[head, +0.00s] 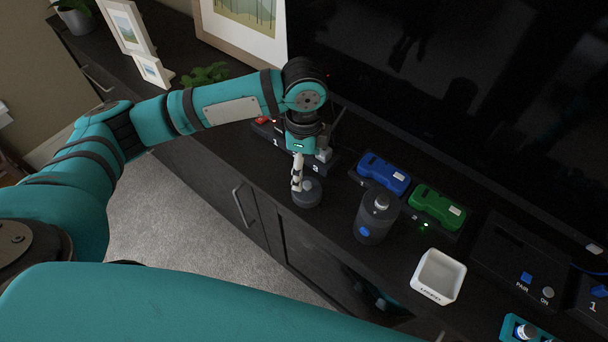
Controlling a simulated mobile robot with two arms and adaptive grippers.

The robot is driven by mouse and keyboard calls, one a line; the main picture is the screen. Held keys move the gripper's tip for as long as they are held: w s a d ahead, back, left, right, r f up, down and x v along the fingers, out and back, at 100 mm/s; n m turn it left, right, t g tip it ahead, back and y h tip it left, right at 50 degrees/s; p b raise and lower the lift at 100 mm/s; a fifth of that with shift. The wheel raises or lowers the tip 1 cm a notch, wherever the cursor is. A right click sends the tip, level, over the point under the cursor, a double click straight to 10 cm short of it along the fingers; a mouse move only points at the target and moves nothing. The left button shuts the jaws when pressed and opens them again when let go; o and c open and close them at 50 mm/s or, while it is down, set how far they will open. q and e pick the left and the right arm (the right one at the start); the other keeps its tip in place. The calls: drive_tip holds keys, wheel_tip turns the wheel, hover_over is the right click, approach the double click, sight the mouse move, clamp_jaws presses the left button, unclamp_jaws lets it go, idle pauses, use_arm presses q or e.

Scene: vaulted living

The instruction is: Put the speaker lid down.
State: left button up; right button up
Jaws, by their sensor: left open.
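A dark grey round piece (308,195), which looks like the speaker lid, lies on the dark cabinet top close to its front edge. My left gripper (297,182) points down at its left side, with the fingers open. The fingers overlap the lid in this view, and I cannot tell whether they touch it. A dark grey cylinder (373,222), likely the speaker, stands upright to the right, with a blue round mark on its side and a pale piece on top. My right gripper is not in view.
A blue pack (384,173) and a green pack (437,207) sit behind the cylinder. A white open bin (438,277) and a dark box with PAIR and ON buttons (526,278) stand to the right. A large dark screen (460,90) rises at the back.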

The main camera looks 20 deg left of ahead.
use_arm(q)
drive_tip(key=shift+r, duration=1.5)
